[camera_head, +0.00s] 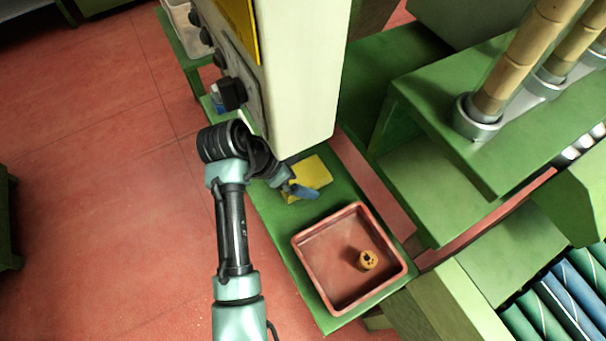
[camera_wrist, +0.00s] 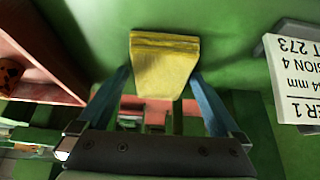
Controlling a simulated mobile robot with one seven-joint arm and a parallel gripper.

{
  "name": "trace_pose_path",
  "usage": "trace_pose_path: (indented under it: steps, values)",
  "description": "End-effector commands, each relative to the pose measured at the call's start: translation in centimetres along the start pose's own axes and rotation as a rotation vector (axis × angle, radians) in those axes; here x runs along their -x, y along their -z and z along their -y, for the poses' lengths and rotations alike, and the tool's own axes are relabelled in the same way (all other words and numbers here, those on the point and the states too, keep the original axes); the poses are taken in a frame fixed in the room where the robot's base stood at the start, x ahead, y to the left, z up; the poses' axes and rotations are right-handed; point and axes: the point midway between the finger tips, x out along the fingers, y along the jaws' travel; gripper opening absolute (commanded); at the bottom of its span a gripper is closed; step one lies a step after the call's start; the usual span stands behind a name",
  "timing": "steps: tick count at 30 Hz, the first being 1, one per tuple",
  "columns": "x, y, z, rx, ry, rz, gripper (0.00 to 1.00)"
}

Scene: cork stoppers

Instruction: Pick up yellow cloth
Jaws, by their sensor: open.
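The yellow cloth (camera_head: 312,173) lies flat on a green surface, left of and beyond the red tray in the head view. In the wrist view the yellow cloth (camera_wrist: 163,68) shows as a folded, layered pad between my two blue fingers. My gripper (camera_head: 300,190) is at the cloth's near edge in the head view, partly covering it. In the wrist view my gripper (camera_wrist: 165,92) is open, with one finger on each side of the cloth. I cannot tell whether the fingers touch it.
A red tray (camera_head: 308,246) holding a cork-coloured piece (camera_head: 367,260) stands close by on the green bench (camera_head: 268,212). A tall cream machine cabinet (camera_head: 305,75) rises just behind the cloth. A white printed label box (camera_wrist: 296,75) is right of the cloth in the wrist view.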

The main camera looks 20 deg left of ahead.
Motion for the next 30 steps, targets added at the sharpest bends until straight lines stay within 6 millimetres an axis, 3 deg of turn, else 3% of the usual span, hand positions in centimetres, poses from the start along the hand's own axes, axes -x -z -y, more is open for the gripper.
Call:
trace_pose_path:
  steps: [5, 16, 25, 30]
  values:
    - [0.0, 0.0, 0.0, 0.000, 0.000, 0.000, 0.96]
    - [0.1, 0.0, 0.0, 0.000, 0.001, -0.001, 0.30]
    - [0.3, 0.2, 0.1, 0.000, 0.002, -0.001, 0.30]
    - [1.4, 0.8, 0.1, -0.001, 0.003, -0.002, 0.30]
